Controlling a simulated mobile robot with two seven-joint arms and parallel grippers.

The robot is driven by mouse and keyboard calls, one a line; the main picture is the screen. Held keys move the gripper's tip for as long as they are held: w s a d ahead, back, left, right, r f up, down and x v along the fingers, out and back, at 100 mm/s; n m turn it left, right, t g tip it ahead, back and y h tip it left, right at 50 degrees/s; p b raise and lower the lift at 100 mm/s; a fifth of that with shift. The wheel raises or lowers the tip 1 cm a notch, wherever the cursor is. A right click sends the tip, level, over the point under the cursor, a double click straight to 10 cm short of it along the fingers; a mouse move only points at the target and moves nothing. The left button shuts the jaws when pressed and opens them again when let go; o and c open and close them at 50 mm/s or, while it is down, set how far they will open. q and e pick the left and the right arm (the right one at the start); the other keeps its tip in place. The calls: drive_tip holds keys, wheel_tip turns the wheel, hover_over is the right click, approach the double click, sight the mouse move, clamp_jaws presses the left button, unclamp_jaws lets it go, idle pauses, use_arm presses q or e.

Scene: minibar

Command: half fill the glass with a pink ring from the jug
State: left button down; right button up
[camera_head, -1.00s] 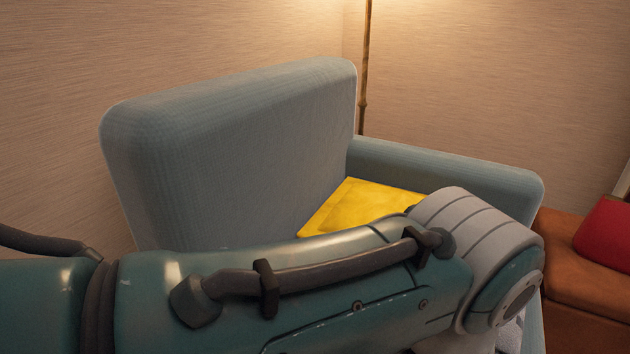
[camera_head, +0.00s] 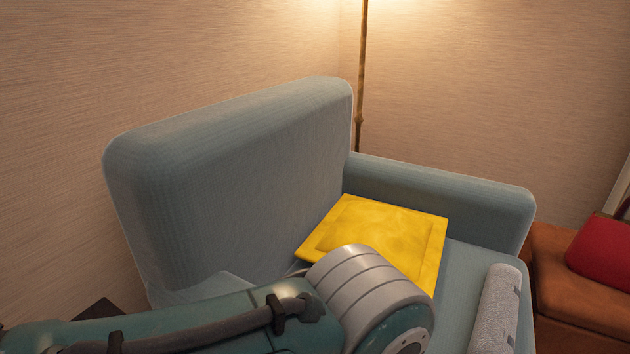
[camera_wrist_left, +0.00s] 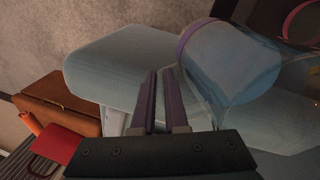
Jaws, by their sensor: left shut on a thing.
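In the left wrist view, my left gripper (camera_wrist_left: 159,100) has its two dark fingers close together. It is shut on the jug, though the gripped part is hard to make out. The clear jug (camera_wrist_left: 236,98) is right beside the fingers, tilted in the picture, with a purplish band along one edge. A pale blue area shows in it; I cannot tell how much is liquid. A pink ring (camera_wrist_left: 294,17) shows at the upper right; the glass around it is barely visible. In the head view only my left arm shows, and neither jug nor glass is visible. My right gripper is not in view.
A lamp pole (camera_head: 361,80) stands behind.

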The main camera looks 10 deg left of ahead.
use_arm(q)
drive_tip(key=shift+s+a+r+h, duration=0.1)
drive_tip(key=shift+a+r+h, duration=1)
drive_tip(key=shift+h, duration=0.6)
drive_tip(key=a+h+b, duration=0.1)
drive_tip(key=h+b, duration=0.1)
drive_tip(key=b, duration=0.1)
drive_tip(key=shift+s+a+r+t, duration=0.1)
drive_tip(key=shift+a+r+t, duration=0.1)
drive_tip(key=shift+a+t, duration=0.15)
drive_tip(key=shift+r, duration=0.35)
